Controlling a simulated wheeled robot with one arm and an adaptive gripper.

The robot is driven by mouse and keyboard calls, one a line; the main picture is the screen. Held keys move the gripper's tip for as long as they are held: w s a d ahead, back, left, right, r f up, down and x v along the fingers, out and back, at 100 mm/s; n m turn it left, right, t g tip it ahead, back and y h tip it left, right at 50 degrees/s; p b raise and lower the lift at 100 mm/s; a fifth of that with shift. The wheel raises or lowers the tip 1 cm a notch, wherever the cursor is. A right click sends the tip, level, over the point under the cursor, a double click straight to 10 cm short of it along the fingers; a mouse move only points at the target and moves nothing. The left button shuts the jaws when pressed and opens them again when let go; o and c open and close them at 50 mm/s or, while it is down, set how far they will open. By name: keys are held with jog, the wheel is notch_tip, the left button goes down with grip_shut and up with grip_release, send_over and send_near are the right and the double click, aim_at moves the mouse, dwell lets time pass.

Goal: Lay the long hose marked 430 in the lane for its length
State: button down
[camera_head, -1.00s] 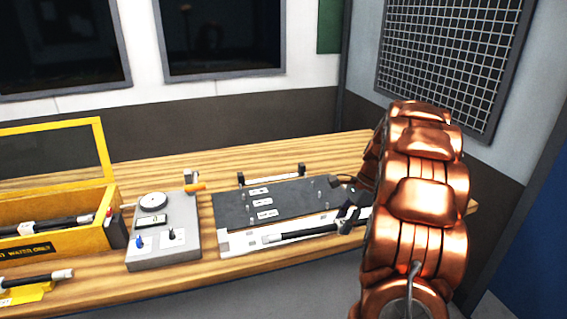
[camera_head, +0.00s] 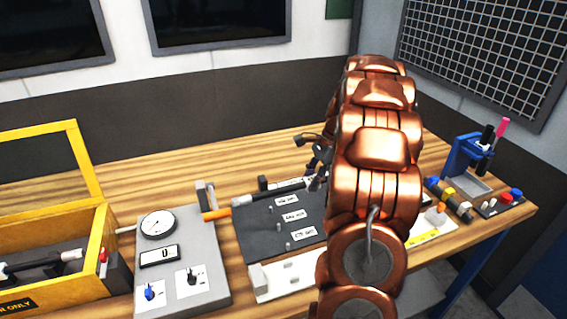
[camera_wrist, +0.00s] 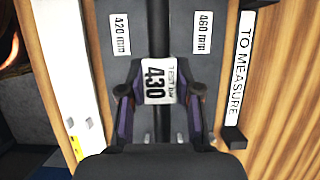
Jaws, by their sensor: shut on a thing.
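The long hose (camera_head: 270,194), black with a pale end, is in my gripper (camera_head: 318,172). In the wrist view my gripper (camera_wrist: 160,90) is shut around the white label (camera_wrist: 159,82) reading 430, at the hose's middle. The dark lane board (camera_head: 262,238) has three small white labels and short pegs. The middle lane's label is hidden in the wrist view, and my arm hides the board's right end.
A strip reading TO MEASURE (camera_wrist: 240,75) lies behind the board. A grey gauge box (camera_head: 190,255) with an orange-handled part (camera_head: 216,214) and a yellow crate (camera_head: 85,232) stand left. A blue stand (camera_head: 463,160) stands right.

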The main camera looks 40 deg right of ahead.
jog(key=p, duration=0.1)
send_over(303, 196)
jog(key=d, duration=0.2)
jog(key=f, duration=0.3)
jog(key=shift+s+a+f, duration=0.15)
jog(key=shift+a+f, duration=0.05)
jog(key=shift+f+b, duration=0.65)
jog(key=shift+f, duration=2.15)
jog(key=shift+f, duration=0.65)
dwell(0.3)
jog(key=c, duration=0.7)
grip_release()
jog(key=shift+r, duration=0.1)
jog(key=shift+r+p, duration=1)
jog(key=shift+r, duration=2.35)
